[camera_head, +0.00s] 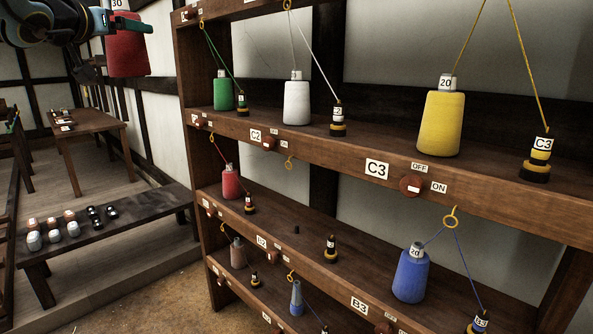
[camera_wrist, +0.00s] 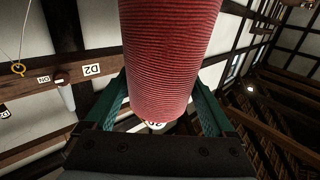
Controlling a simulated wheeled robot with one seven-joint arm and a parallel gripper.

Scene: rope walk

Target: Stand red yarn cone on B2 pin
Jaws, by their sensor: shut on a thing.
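A red yarn cone (camera_head: 128,55) hangs at the top left of the head view, about upright, with its wide end down and a number label at its top. My gripper (camera_head: 126,26) is shut on it. In the wrist view the ribbed red cone (camera_wrist: 170,55) fills the middle between the green fingers (camera_wrist: 157,100). The B2 pin (camera_head: 296,230) is a short, bare, dark peg on the rack's middle shelf, behind the B2 label (camera_head: 262,242). The cone is well to the left of the pin and higher, clear of the rack.
The wooden rack (camera_head: 345,145) has posts and shelf edges around the pin. A black tensioner (camera_head: 330,249) stands right of the pin. A smaller red cone (camera_head: 231,182) stands left, a blue cone (camera_head: 411,274) right. A low bench (camera_head: 130,228) holds several small items.

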